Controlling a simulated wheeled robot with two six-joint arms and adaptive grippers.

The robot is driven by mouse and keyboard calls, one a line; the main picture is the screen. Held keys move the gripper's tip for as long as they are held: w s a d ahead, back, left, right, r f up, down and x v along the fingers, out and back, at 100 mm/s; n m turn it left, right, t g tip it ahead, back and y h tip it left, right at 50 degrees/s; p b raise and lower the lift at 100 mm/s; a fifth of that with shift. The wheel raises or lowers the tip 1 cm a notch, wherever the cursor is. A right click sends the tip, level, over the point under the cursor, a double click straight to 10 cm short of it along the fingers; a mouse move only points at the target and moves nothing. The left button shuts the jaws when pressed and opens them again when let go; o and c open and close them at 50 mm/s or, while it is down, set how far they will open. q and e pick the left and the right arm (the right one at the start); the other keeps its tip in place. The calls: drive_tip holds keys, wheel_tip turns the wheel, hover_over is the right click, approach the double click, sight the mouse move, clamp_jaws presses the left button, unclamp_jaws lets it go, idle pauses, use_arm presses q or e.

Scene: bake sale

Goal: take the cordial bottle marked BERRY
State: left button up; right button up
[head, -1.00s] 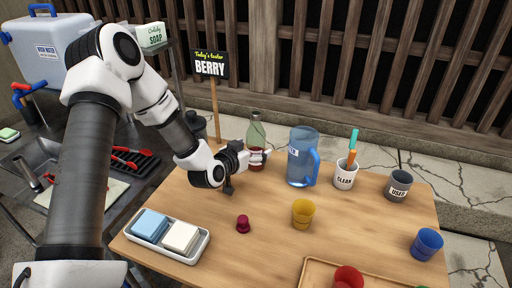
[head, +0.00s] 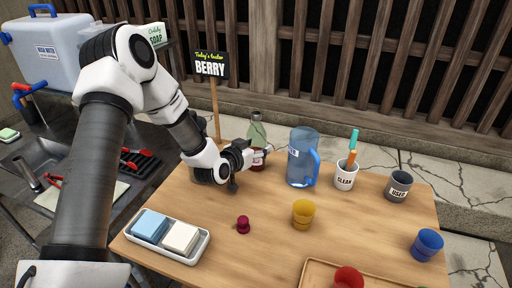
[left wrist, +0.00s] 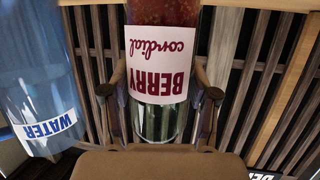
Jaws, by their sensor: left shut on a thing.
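The cordial bottle (head: 257,132) is green glass with dark red contents and stands upright near the table's back edge. In the left wrist view the bottle (left wrist: 160,65) appears upside down, with a white label reading "BERRY cordial". My left gripper (head: 260,154) reaches it from the left and is shut on its body, with one finger on each side; the fingers also show in the left wrist view (left wrist: 160,95). The gripper hides part of the bottle and its label in the head view. I cannot tell whether the base touches the table. My right gripper is not in view.
A blue water jug (head: 301,160) stands close right of the bottle. The sign "BERRY" (head: 211,68) stands behind. Cups marked CLEAN (head: 344,180) and USED (head: 397,188) stand right. A yellow cup (head: 302,213), a magenta stopper-like piece (head: 243,225) and a sponge tray (head: 196,252) are in front.

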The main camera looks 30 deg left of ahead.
sight(251, 140)
use_arm(q)
drive_tip(key=shift+r, duration=1.5)
drive_tip(key=shift+s+r, duration=0.1)
drive_tip(key=shift+r, duration=0.15)
drive_tip(key=s+d+p, duration=0.2)
drive_tip(key=s+p, duration=0.3)
drive_tip(key=s, duration=0.2)
drive_tip(key=s+d+r+p, duration=0.1)
drive_tip(key=s+d+p, duration=0.2)
drive_tip(key=s+p, duration=0.2)
drive_tip(key=shift+d+v, duration=0.25)
drive_tip(key=shift+v, duration=1.1)
drive_tip(key=shift+f, duration=0.2)
